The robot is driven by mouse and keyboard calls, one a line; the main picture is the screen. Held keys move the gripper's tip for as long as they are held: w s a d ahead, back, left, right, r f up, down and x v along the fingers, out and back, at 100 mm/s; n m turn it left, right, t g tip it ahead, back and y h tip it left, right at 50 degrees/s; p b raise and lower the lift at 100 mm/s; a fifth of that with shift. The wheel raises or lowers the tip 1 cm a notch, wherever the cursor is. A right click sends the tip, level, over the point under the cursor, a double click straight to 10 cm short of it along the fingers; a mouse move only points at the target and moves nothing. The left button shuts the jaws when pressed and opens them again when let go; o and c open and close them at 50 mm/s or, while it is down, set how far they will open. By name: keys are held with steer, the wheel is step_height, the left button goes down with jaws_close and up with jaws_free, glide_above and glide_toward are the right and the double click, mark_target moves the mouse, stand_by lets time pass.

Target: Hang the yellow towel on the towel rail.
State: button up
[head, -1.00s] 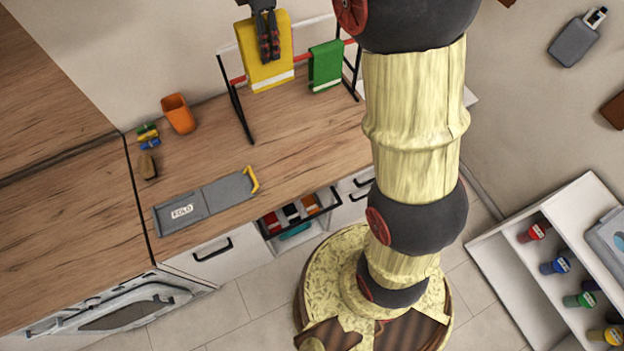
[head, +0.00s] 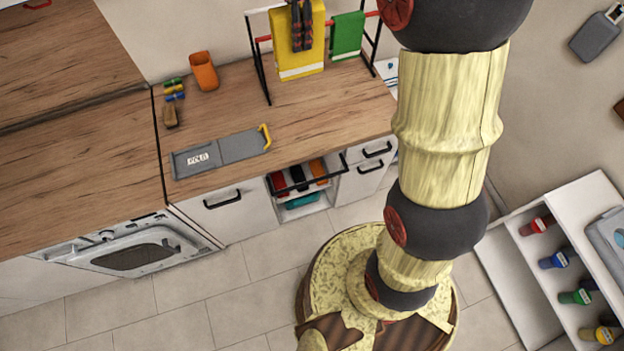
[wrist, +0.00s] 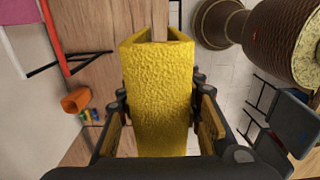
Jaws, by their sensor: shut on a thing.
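The yellow towel (head: 313,52), with a white stripe near its lower edge, hangs folded from my gripper (head: 301,40). In the wrist view the towel (wrist: 160,95) fills the space between the fingers, its folded top facing the camera. The towel rail (head: 263,38) is a red bar on a black-legged rack at the back of the counter. In the head view the towel overlaps the rail's line. In the wrist view the rail (wrist: 54,38) lies left of the towel, with a gap between them in the picture.
A green towel (head: 346,35) hangs on the rack to the right. An orange cup (head: 204,72), small coloured items (head: 174,90) and a grey folding board (head: 222,151) are on the counter's left. The counter's middle is clear.

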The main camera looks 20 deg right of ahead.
steer(key=shift+w, duration=0.15)
steer(key=shift+f, duration=0.1)
steer(key=s+f+b, duration=0.3)
steer(key=s+f, duration=0.1)
steer(key=f, duration=0.7)
steer(key=s+d+f+b, duration=0.1)
steer(key=s+f+b, duration=0.25)
steer(key=f, duration=0.75)
steer(key=s+f+b, duration=0.2)
steer(key=s+f, duration=0.3)
steer(key=f, duration=0.6)
step_height(320, 180, down, 35)
steer(key=w+b, duration=0.1)
steer(key=b, duration=1.9)
steer(key=shift+w+f+b, duration=0.15)
steer(key=shift+w+b, duration=0.15)
steer(key=shift+b, duration=0.05)
steer(key=shift+d, duration=0.1)
